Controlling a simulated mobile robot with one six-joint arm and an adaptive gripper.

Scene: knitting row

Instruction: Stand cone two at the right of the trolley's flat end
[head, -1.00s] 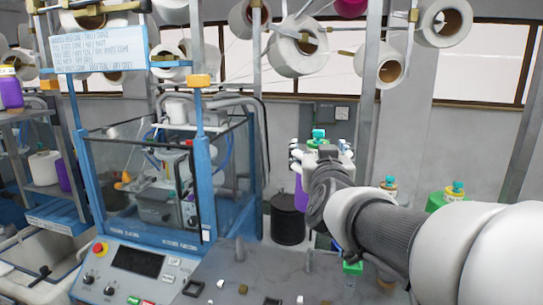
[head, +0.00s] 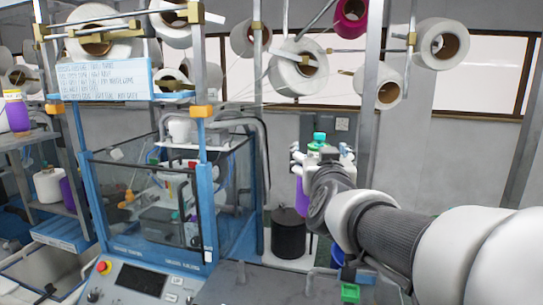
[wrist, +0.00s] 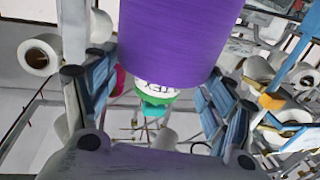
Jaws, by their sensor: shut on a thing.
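My gripper (wrist: 160,112) is shut on a purple yarn cone (wrist: 175,40), seen large between its two blue-padded fingers in the wrist view. The cone has a green-and-white lettered ring and a teal tip; its number cannot be read. In the head view my gripper (head: 325,158) is mostly hidden by my own arm. A strip of purple (head: 302,197) shows left of the arm, with a teal and green tip (head: 319,140) above, consistent with the held cone, upright. I cannot clearly make out the trolley's flat end.
A blue-framed knitting machine (head: 203,190) with clear panels and a control panel (head: 140,278) stands left of centre. A shelf at far left holds a white cone (head: 48,185) and purple cones. Large white spools (head: 297,65) hang above.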

